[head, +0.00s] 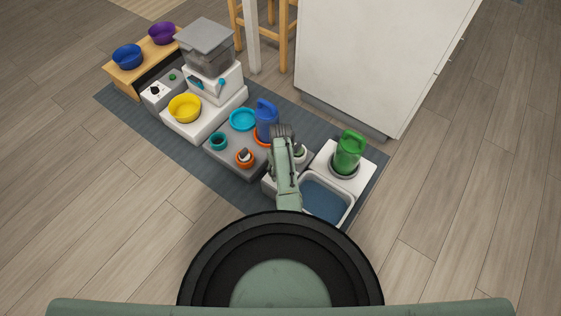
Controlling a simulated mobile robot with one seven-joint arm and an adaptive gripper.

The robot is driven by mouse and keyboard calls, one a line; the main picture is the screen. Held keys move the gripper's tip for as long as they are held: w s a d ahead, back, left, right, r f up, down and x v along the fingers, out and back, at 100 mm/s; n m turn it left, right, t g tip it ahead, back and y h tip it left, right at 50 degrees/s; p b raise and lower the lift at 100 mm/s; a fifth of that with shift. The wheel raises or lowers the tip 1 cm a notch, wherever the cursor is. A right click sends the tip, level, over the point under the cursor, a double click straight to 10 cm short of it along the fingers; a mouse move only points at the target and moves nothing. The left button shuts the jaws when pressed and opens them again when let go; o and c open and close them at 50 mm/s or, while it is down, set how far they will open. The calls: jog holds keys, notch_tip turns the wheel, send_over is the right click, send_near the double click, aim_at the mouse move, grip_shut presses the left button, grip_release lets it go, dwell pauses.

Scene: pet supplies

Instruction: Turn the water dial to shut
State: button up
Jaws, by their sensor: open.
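The white water station has a green jug (348,152) standing on it and a grey-rimmed basin of blue water (322,200) in front. A small round pale fitting (299,151), perhaps the water dial, shows just right of my gripper, partly hidden by my arm. Its setting is too small to read. My gripper (281,130) is over the left side of the station, close to this fitting and the blue jug. Its fingers are open, and nothing shows between them. I cannot tell whether it touches anything.
A feeder (208,48), yellow bowl (185,107) and grey control box (159,91) are farther left. A white cabinet (375,60) stands behind.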

notch_tip(320, 180, up, 10)
dwell(0.3)
dwell(0.4)
